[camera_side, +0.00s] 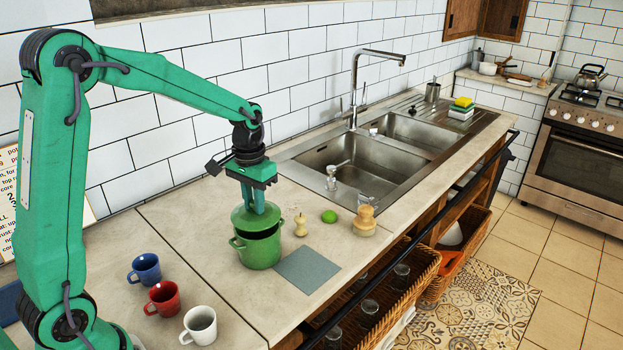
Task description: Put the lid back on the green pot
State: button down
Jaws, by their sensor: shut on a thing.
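The green pot (261,252) stands on the counter, with a handle on its left side and a dark opening showing at its top. The green lid (251,221) is above the pot and tilted, with a dark gap between it and the pot's rim. My gripper (253,207) points down and is shut on the lid at its top. The fingers cover the lid's knob, so the knob is hidden. I cannot tell if the lid's back edge touches the rim.
A grey mat (307,269) lies right of the pot. A pale pear-shaped item (300,226), a green lime (329,216) and a wooden-topped jar (365,221) stand behind it. Blue (145,269), red (164,299) and white (200,325) mugs stand at left. A sink (360,165) is farther back.

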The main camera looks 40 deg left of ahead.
jog(key=shift+f, duration=1.15)
jog(key=shift+f, duration=0.2)
dwell(1.5)
jog(key=c, duration=0.7)
grip_release()
jog(key=shift+r, duration=0.15)
jog(key=shift+r, duration=3.35)
